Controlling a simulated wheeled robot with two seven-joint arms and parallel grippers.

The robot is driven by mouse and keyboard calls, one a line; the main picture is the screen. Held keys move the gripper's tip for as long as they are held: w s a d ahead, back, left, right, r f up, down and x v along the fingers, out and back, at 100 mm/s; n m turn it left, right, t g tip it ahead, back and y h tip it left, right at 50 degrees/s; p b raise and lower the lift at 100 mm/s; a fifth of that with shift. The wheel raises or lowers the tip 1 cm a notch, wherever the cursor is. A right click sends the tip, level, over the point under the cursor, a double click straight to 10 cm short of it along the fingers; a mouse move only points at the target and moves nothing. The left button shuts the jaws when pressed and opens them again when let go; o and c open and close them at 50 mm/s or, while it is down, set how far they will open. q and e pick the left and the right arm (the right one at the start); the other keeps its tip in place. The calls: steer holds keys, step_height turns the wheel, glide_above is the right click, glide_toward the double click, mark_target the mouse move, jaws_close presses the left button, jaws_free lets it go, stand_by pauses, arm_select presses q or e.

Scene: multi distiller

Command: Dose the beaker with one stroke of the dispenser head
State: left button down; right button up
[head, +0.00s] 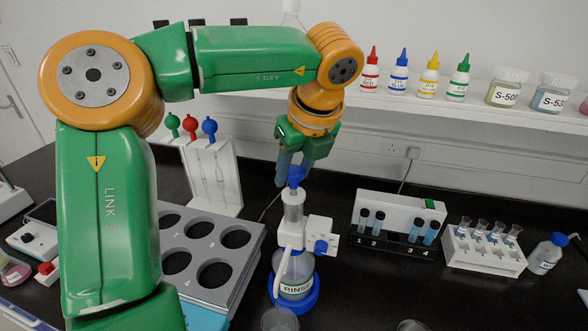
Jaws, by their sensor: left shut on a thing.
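The dispenser is a clear bottle labelled RINSE (296,287) in a blue ring base, with a pale pump column (292,215) and a blue dispenser head (295,176) on top. A white side block with a blue knob (320,247) is attached to the column. A clear beaker (280,321) stands in front of the bottle, below the pale spout tube, cut by the bottom edge. My left gripper (291,168) points down from above, shut on the blue dispenser head. Its fingers partly hide the head's top. My right gripper is not in view.
A grey rack (243,262) with large round holes stands close left of the dispenser. To the right are a white tube block (392,217), a white rack (486,249) and a small bottle (546,254). A shelf (440,97) with dye bottles runs behind.

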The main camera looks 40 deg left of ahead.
arm_select(q)
steer(key=shift+f+b, duration=0.55)
steer(key=shift+f, duration=0.2)
steer(key=shift+c, duration=1.8)
jaws_free()
steer(key=shift+a, duration=0.1)
steer(key=p+v, duration=0.1)
steer(key=v, duration=0.6)
steer(key=shift+r+p, duration=0.1)
steer(key=shift+p, duration=0.3)
